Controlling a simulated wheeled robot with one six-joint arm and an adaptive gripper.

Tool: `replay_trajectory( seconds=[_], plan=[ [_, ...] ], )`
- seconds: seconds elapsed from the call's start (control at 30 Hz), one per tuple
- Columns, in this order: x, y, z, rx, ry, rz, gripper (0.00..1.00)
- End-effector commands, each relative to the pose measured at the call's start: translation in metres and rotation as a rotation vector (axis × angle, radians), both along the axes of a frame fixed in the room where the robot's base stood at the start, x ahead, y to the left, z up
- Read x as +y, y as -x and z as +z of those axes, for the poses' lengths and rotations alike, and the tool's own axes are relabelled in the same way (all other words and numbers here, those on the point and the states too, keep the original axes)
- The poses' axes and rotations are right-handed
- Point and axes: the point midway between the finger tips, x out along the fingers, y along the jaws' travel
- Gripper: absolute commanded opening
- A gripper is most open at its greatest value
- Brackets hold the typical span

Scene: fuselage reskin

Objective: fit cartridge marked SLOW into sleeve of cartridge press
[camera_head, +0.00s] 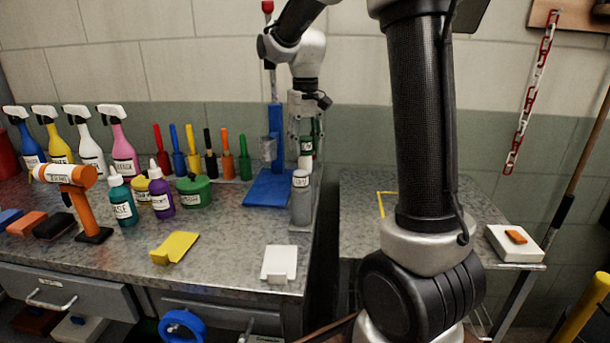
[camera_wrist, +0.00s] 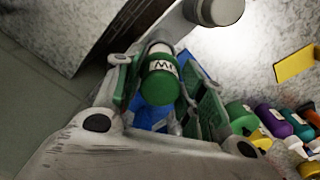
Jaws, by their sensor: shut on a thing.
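My gripper (camera_head: 306,128) is shut on a cartridge (camera_head: 306,148) and holds it above the right end of the bench. In the wrist view, the cartridge (camera_wrist: 160,82) is green with a white label between the two green-padded fingers (camera_wrist: 163,95). Only part of the label's lettering shows, so I cannot read the whole word. The blue cartridge press (camera_head: 276,130) stands just left of my gripper, with a red knob on top. A grey sleeve (camera_head: 268,149) is on the press. The cartridge is to the right of the sleeve and apart from it.
A grey cylinder with a pale top (camera_head: 300,198) stands at the bench's right edge, in front of my gripper. Coloured tools (camera_head: 210,155), a green tub (camera_head: 193,191) and bottles (camera_head: 122,202) stand left of the press. A gap separates this bench from the right table (camera_head: 365,215).

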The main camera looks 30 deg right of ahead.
Motion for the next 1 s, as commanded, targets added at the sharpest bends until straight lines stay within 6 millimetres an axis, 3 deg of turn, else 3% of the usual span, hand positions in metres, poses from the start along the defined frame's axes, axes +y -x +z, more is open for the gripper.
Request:
replay_trajectory(
  seconds=[1.0],
  plan=[
    [0.000, 0.000, 0.028, -0.001, 0.000, 0.000, 0.15]
  ],
)
